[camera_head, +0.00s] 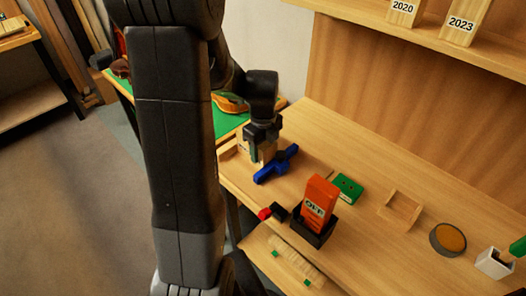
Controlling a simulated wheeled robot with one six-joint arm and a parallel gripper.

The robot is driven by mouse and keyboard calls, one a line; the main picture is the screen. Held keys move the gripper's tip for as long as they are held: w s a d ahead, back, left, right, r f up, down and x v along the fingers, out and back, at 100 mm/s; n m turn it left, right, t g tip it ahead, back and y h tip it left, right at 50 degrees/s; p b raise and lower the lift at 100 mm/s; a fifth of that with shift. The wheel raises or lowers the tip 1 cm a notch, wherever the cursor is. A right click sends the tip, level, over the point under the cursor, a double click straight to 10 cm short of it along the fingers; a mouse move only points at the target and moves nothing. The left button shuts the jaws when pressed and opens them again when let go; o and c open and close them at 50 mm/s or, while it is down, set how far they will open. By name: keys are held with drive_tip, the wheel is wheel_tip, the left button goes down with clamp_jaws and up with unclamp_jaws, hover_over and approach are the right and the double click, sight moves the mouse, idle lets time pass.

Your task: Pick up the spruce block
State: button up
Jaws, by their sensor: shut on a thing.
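My gripper (261,143) is over the left end of the bench, pointing down. It is shut on a pale wooden block, the spruce block (269,152), which shows only in part between and beside the dark fingers. The block is right behind a blue clamp-like tool (277,166) lying on the bench. I cannot tell whether the block touches the bench or the blue tool.
On the bench (355,150) are an orange box (315,200) in a black holder, a green box (347,187), a shallow wooden tray (401,207), a round tin (448,239) and a white cup (494,263). Numbered blocks (462,25) stand on the shelf above.

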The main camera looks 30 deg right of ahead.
wheel_tip(320, 180, up, 10)
idle(0.6)
drive_tip(key=shift+s+a, duration=0.1)
